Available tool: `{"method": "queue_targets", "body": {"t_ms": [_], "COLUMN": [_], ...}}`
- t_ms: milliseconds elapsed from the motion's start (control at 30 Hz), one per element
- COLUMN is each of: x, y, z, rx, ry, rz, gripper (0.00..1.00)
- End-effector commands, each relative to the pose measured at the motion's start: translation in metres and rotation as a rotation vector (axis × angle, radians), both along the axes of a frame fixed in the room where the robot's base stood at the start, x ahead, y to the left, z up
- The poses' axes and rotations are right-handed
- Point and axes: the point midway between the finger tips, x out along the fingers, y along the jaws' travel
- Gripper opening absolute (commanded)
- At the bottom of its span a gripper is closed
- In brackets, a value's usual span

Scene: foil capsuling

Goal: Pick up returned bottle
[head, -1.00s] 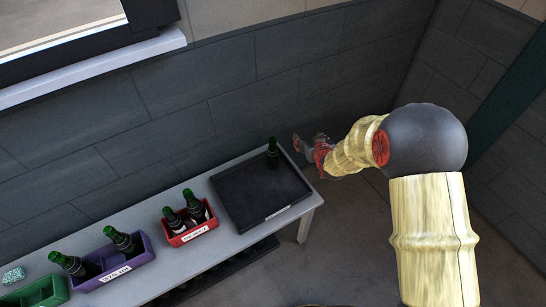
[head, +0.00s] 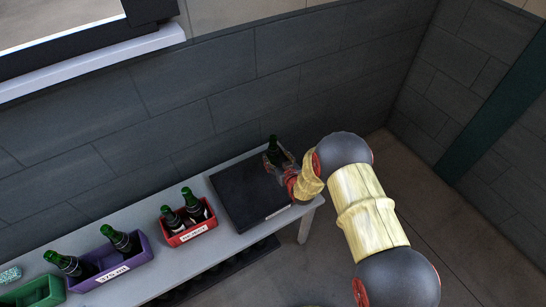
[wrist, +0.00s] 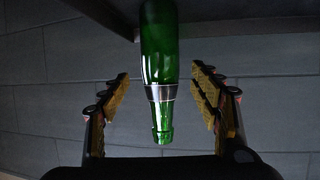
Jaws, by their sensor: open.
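A green bottle (head: 273,146) stands on the black tray (head: 237,197) near its back right corner. In the wrist view the bottle (wrist: 159,60) shows upside down, with a silver band around its neck. My gripper (head: 279,161) is at the bottle, its fingers partly hiding the bottle's lower part in the head view. In the wrist view my gripper (wrist: 160,100) is open, with one yellow-padded finger on each side of the bottle and a gap on both sides.
On the grey table (head: 228,243), a red crate (head: 177,237) holds two bottles. A purple crate (head: 136,249) with bottles and a green crate (head: 42,292) stand farther left. A dark block wall (head: 300,97) rises close behind the table.

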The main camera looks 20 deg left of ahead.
Motion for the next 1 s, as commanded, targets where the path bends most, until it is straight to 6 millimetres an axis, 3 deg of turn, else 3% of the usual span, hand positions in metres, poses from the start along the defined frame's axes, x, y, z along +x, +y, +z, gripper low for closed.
{"method": "queue_targets", "body": {"t_ms": [200, 433, 1000], "x": [0.018, 0.020, 0.019], "y": [0.017, 0.018, 0.017], "z": [-0.014, -0.012, -0.012], "rx": [-0.001, -0.001, -0.001], "ry": [0.002, 0.002, 0.002], "rz": [0.000, 0.000, 0.000], "gripper": [0.63, 0.62, 0.30]}}
